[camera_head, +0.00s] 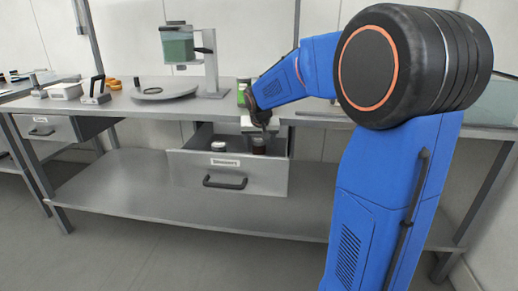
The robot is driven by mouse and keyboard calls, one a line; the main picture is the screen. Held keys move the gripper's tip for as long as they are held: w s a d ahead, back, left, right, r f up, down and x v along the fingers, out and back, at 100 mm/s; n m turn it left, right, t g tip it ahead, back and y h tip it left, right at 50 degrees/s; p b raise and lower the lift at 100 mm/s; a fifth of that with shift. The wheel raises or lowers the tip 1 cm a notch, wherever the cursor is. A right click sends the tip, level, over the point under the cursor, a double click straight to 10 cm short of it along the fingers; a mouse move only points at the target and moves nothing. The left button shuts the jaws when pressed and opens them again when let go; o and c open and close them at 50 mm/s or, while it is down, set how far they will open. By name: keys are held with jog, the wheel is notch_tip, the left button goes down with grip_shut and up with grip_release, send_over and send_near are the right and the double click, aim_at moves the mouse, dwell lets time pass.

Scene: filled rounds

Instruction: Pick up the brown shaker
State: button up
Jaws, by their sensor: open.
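A small dark brown item (258,146), which looks like the brown shaker, stands in the open drawer (232,178), in its right part. It is small in view and its top is partly hidden by my gripper. My gripper (262,126) points down just above it at the drawer's right side. Its jaws are open and I see nothing held. I cannot tell whether the fingertips touch the item.
A dark jar with a white lid (218,147) stands to the left in the same drawer. On the bench (140,107) are a stand with a green container (178,44), a round grey plate (163,90) and a green item (243,92) close to my arm. A lower shelf (130,190) is bare.

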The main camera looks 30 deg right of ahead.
jog(key=shift+w+d+f, duration=0.15)
jog(key=shift+w+f, duration=0.15)
jog(key=shift+f, duration=0.25)
jog(key=c, duration=1.2)
jog(key=shift+r, duration=0.1)
